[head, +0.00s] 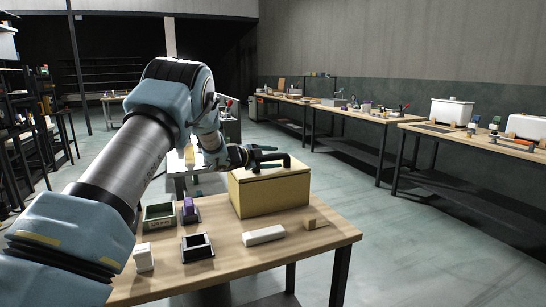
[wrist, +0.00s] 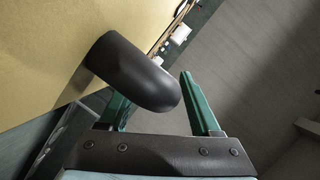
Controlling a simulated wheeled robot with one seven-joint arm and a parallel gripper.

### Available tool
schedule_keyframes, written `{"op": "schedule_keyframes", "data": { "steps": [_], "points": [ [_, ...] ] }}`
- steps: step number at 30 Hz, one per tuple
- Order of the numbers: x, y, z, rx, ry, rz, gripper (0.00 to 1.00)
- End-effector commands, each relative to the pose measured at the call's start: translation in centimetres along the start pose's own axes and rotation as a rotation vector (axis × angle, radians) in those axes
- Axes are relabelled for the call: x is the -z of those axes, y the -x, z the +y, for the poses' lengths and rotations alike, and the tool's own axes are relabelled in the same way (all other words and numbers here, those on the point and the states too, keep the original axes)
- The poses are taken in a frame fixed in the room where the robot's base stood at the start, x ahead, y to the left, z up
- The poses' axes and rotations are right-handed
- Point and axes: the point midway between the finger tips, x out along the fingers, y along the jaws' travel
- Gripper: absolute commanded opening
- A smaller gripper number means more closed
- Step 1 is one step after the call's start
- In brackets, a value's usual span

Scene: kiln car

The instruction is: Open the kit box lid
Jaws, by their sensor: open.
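The kit box (head: 270,195) is a tan-yellow box at the back right of the near table, and its lid looks shut. My gripper (head: 270,158) is at the top of the box, with its dark green fingers over the lid. In the wrist view, the box's yellow surface (wrist: 60,45) fills the upper left. A black rounded handle-like part (wrist: 135,70) stands out from it, between the open fingers of my gripper (wrist: 152,92). It hides part of the left finger. I cannot tell whether either finger touches it.
The near table (head: 315,236) also holds a green tray (head: 160,218), a purple block (head: 188,206), a black-framed tray (head: 197,247), a white bar (head: 263,236) and a small tan block (head: 315,223). Long benches (head: 375,115) run along the right wall. Floor between is clear.

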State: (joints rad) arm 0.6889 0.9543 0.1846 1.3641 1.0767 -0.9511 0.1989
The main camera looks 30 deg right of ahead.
Motion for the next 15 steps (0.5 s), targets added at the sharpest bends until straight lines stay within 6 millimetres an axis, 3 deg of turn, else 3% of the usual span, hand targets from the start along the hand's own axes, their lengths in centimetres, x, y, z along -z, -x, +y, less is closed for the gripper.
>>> {"op": "schedule_keyframes", "data": {
  "steps": [7,15],
  "points": [
    [-0.01,-0.09,0.00,0.000,0.000,0.000,0.64],
    [-0.02,-0.06,0.01,0.000,0.001,0.000,0.35]
  ]
}}
